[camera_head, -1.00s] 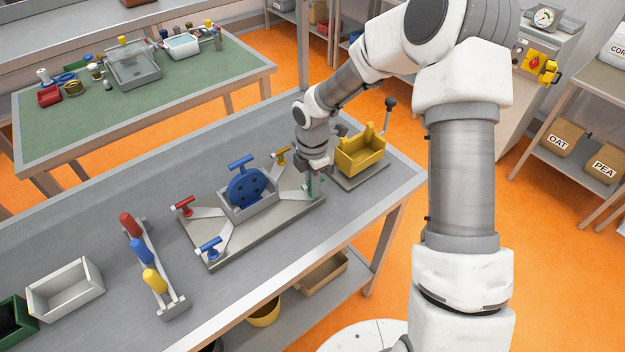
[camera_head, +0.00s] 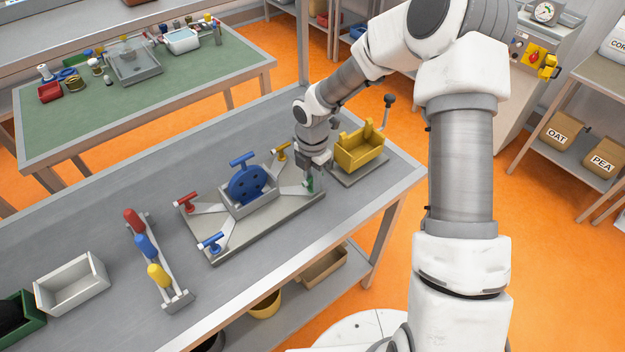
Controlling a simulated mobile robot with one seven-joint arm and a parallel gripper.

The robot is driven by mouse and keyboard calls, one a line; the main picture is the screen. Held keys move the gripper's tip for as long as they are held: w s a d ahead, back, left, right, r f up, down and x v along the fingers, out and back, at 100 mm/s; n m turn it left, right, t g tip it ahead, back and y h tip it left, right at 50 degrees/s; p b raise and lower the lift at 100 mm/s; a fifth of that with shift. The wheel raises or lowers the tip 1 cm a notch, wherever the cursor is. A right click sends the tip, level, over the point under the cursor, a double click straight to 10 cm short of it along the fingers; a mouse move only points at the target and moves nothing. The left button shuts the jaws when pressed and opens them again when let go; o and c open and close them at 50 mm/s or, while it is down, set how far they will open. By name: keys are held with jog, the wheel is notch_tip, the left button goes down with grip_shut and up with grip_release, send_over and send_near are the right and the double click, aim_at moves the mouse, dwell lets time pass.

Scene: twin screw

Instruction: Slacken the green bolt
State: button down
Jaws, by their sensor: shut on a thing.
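The green bolt (camera_head: 310,185) stands at the right corner of the grey fixture plate (camera_head: 262,226). Only a small part of it shows. My gripper (camera_head: 311,178) points down over it, shut on the green bolt, and hides most of its handle. A blue disc (camera_head: 246,187) sits upright in a cradle at the plate's middle.
A yellow box-shaped fixture (camera_head: 360,152) with a lever stands close to the right of my gripper. A rack with red, blue and yellow handles (camera_head: 146,247) and a white bin (camera_head: 72,285) stand at the left. The bench between rack and plate is clear.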

jog(key=c, duration=0.8)
grip_release()
jog(key=shift+c, duration=0.2)
jog(key=shift+r, duration=0.1)
notch_tip(320, 180, up, 17)
jog(key=shift+p, duration=0.3)
jog(key=shift+r, duration=0.1)
